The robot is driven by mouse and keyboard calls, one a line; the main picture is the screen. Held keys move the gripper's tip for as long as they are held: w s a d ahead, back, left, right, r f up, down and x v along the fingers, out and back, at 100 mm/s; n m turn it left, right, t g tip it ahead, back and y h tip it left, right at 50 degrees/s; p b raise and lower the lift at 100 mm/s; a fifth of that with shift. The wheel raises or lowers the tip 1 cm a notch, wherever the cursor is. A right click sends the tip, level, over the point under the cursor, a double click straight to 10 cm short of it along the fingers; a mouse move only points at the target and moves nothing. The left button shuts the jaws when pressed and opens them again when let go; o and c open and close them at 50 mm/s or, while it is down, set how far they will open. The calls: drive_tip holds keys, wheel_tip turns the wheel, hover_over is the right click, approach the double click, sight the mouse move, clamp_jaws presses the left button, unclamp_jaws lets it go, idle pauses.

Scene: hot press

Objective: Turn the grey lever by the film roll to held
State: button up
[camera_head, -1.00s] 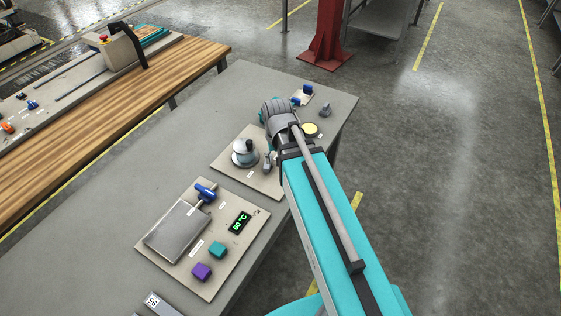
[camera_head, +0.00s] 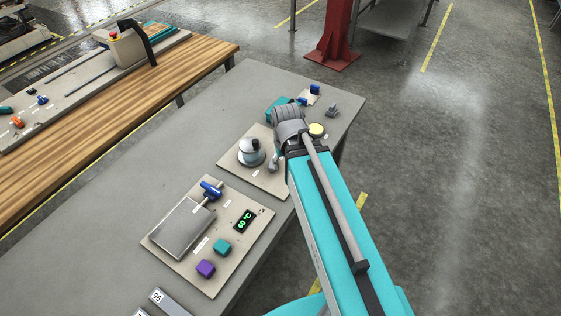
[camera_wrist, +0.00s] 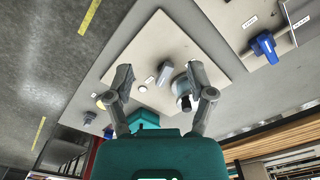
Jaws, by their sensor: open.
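The grey lever (camera_head: 273,162) stands on a beige panel beside a silver, dark-knobbed round part (camera_head: 251,153), which seems to be the film roll. In the wrist view the grey lever (camera_wrist: 165,73) lies between the two fingers in the picture, with the silver part (camera_wrist: 184,95) next to the right finger. My gripper (camera_wrist: 160,76) is open and empty, its fingers wide apart and apparently above the panel, not visibly touching the lever. In the head view my wrist is just beyond the panel and the fingers are hidden.
A nearer panel (camera_head: 222,270) carries a metal plate (camera_head: 183,228), a blue handle (camera_head: 211,190), a green display, and teal and purple buttons. A yellow round button (camera_head: 317,130) and small blue parts are at the table's far end. The grey table's left side (camera_head: 120,215) is clear.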

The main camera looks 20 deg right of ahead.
drive_tip(key=w+f+m+b, duration=0.2)
drive_tip(key=w+f, duration=0.1)
drive_tip(key=w, duration=0.6)
drive_tip(key=w+f+m+b, duration=0.2)
drive_tip(key=w+f+b, duration=0.1)
drive_tip(key=w, duration=0.7)
drive_tip(key=shift+w+d+m+b, duration=0.3)
drive_tip(key=shift+d+m+b, duration=0.05)
drive_tip(key=shift+d+m, duration=0.05)
drive_tip(key=shift+f, duration=0.15)
wheel_tip(320, 180, down, 13)
drive_tip(key=b, duration=1.3)
drive_tip(key=shift+f+b, duration=0.2)
drive_tip(key=shift+b, duration=0.2)
clamp_jaws()
